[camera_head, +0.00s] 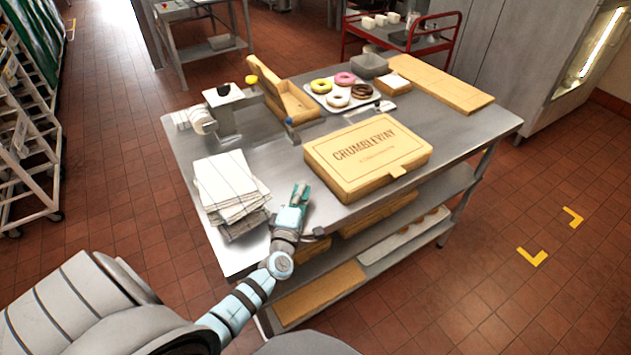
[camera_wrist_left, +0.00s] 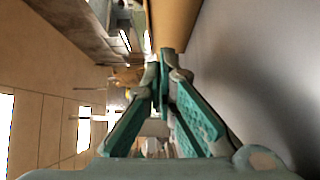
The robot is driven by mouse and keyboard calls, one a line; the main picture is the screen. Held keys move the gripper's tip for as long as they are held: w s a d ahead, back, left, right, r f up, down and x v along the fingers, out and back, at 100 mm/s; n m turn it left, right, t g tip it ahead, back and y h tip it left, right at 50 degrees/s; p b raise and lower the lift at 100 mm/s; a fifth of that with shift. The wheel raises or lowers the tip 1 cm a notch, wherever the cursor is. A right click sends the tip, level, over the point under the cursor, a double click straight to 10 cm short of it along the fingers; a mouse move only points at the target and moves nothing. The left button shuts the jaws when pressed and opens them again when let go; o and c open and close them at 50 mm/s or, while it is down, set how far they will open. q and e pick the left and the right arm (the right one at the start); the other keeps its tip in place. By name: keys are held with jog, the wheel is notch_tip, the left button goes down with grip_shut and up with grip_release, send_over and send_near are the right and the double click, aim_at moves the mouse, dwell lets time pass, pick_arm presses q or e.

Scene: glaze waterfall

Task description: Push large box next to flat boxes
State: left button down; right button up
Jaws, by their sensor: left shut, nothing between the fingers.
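The large box (camera_head: 368,155) is a closed tan carton marked CRUMBLEWAY, lying on the steel table near its front edge. A long, flat tan stack (camera_head: 440,83), which looks like the flat boxes, lies at the table's back right, apart from the large box. My left gripper (camera_head: 301,188) is shut and empty just left of the large box, low over the tabletop. In the left wrist view the gripper (camera_wrist_left: 166,58) points at the large box's tan side (camera_wrist_left: 173,22); whether it touches I cannot tell. My right gripper is out of view.
A stack of white sheets (camera_head: 228,188) lies left of my gripper. A donut tray (camera_head: 340,94), a grey container (camera_head: 369,66), an open carton (camera_head: 285,96) and a tape dispenser (camera_head: 228,108) stand behind. The tabletop right of the large box (camera_head: 465,130) is clear.

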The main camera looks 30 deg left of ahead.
aim_at(319, 167)
pick_arm(q)
jog(key=w, duration=0.4)
jog(key=shift+w+d+f+b, duration=0.15)
jog(key=shift+w+d+b, duration=0.05)
jog(key=shift+b, duration=0.15)
jog(key=shift+w+d, duration=0.3)
jog(key=shift+w, duration=0.15)
